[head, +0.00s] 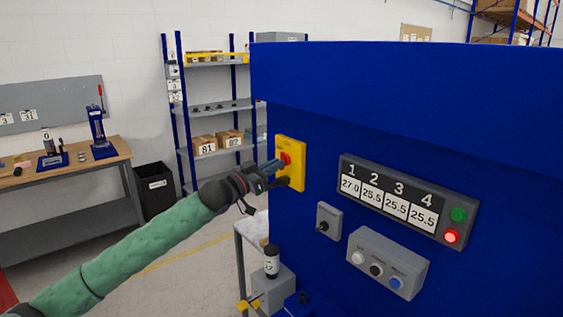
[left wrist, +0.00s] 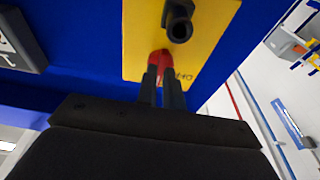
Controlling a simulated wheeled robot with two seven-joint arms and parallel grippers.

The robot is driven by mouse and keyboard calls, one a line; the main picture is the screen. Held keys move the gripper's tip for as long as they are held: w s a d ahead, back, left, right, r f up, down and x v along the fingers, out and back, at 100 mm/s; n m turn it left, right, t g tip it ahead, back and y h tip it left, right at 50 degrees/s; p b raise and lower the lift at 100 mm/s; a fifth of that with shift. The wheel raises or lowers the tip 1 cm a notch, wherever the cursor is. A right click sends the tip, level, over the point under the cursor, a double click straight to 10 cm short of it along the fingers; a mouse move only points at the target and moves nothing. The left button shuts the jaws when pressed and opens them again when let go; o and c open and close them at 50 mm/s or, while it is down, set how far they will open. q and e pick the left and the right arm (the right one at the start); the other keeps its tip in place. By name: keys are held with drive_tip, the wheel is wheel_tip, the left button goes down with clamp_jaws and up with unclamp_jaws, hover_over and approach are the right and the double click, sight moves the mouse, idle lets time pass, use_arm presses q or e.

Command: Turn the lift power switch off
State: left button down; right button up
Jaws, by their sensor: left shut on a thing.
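The lift power switch is a red knob (head: 286,159) on a yellow plate (head: 297,152), fixed to the left part of the blue machine's front. My left gripper (head: 280,164) reaches it from the left and is shut on the red knob. In the left wrist view, the two dark fingers (left wrist: 161,80) close together at the red knob (left wrist: 160,58), on the yellow plate (left wrist: 140,35). The fingers hide part of the knob, and its setting cannot be read. A black cylindrical part (left wrist: 180,25) sticks out of the plate close by. My right gripper is not in view.
The blue machine (head: 400,110) fills the right side. It carries a numbered display (head: 390,200) with green and red lights, a small grey switch box (head: 329,220) and a button box (head: 388,262). Shelves (head: 205,106) and a workbench (head: 70,160) stand behind at left.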

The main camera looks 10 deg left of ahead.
use_arm(q)
drive_tip(key=shift+r, duration=0.1)
drive_tip(key=shift+r+n+t+y+p, duration=0.1)
drive_tip(key=shift+n+t+y+p, duration=0.4)
drive_tip(key=shift+n+p, duration=1.15)
drive_tip(key=shift+s+d+n+y+p, duration=0.1)
drive_tip(key=shift+n+y+p, duration=0.4)
drive_tip(key=shift+n, duration=1.45)
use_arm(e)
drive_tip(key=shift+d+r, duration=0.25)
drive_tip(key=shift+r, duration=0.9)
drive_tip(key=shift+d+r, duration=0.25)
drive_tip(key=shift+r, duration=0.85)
